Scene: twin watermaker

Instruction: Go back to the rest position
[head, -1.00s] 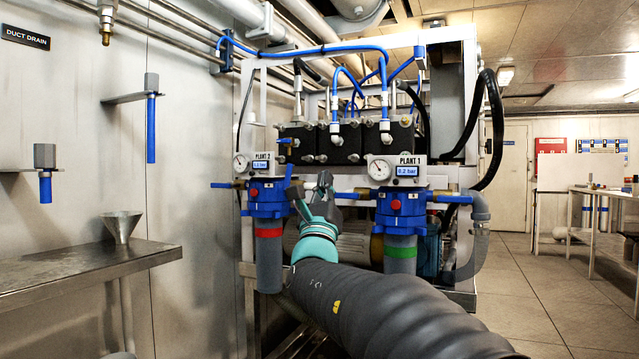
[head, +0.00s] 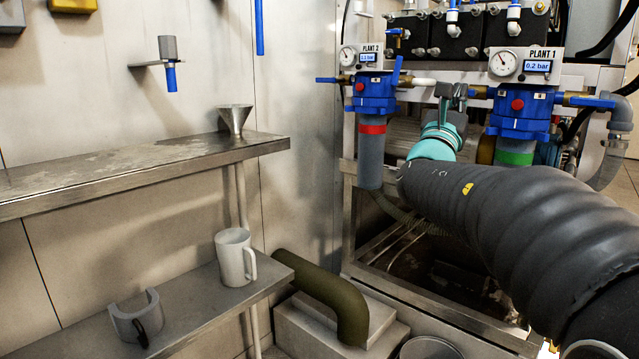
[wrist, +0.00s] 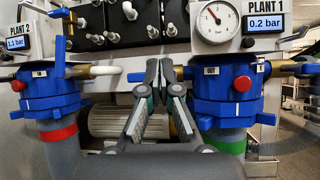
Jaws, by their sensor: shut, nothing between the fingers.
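My gripper (head: 451,92) is shut and empty at the end of my outstretched arm. In the head view it shows in front of the gap between the Plant 2 filter housing (head: 372,100) with a red band and the Plant 1 filter housing (head: 517,115) with a green band. In the wrist view the fingertips of my gripper (wrist: 160,68) meet, with the blue Plant 2 housing (wrist: 50,95) to the left and the blue Plant 1 housing (wrist: 225,98) to the right. No contact with either housing shows.
At the left, a steel shelf (head: 120,170) carries a funnel (head: 235,118). A lower shelf (head: 190,310) carries a white mug (head: 234,257) and a grey clamp-like piece (head: 136,318). A dark green pipe (head: 325,290) bends down beside it. Plant gauges and pipes surround the gripper.

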